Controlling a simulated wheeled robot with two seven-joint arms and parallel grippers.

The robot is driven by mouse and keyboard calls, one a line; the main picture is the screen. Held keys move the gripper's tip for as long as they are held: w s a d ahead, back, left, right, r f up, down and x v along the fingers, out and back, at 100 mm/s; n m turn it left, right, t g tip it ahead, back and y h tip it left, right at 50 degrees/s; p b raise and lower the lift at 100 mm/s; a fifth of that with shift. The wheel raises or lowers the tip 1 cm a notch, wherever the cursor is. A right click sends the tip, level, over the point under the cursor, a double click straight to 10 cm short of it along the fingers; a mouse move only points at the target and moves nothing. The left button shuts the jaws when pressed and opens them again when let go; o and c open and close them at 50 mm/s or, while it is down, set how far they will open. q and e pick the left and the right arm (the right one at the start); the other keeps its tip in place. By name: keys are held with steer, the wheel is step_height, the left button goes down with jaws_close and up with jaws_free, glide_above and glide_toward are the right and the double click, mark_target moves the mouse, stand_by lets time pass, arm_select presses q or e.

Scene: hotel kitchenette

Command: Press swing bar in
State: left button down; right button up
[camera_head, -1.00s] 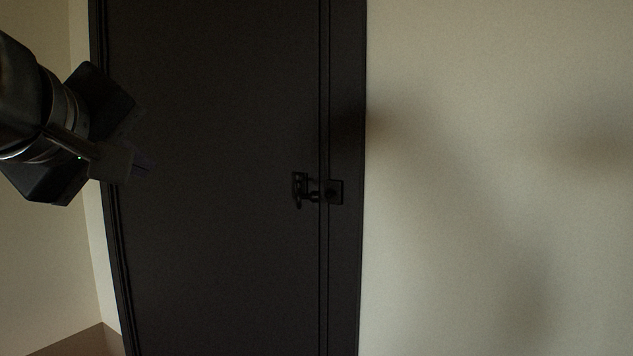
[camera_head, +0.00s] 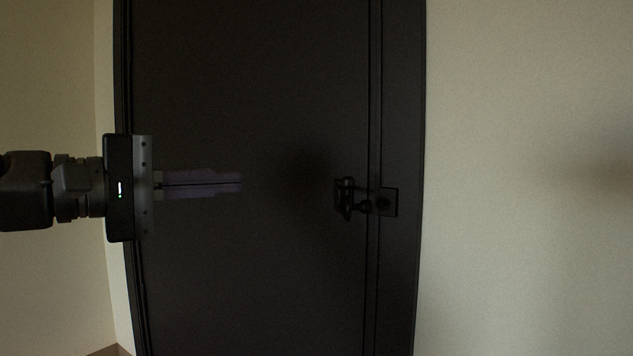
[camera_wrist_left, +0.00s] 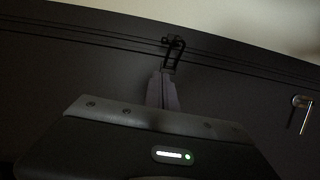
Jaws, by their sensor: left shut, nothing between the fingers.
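The swing bar latch (camera_head: 346,199) is a small black loop on the dark door. It sits beside a square black plate (camera_head: 388,202) on the door frame at the right. My left gripper (camera_head: 241,184) is shut and empty, its purple-grey fingers together and pointing right toward the latch, with a clear gap to it in the head view. In the left wrist view the swing bar (camera_wrist_left: 174,54) shows just beyond the fingertips (camera_wrist_left: 163,73); whether they touch cannot be told from that view alone. My right gripper is not in view.
The dark door (camera_head: 250,280) fills the middle. A pale wall (camera_head: 530,180) lies to the right and another wall (camera_head: 60,270) to the left. A metal lever handle (camera_wrist_left: 304,112) shows at the right of the left wrist view. The space before the door looks clear.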

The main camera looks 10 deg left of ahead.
arm_select(q)
steer(key=s+d+p+x, duration=0.1)
steer(key=d+p+x, duration=0.1)
steer(key=x, duration=1)
steer(key=shift+d+p, duration=0.2)
steer(key=shift+p, duration=0.65)
steer(key=shift+s+a, duration=0.1)
steer(key=shift+s, duration=0.05)
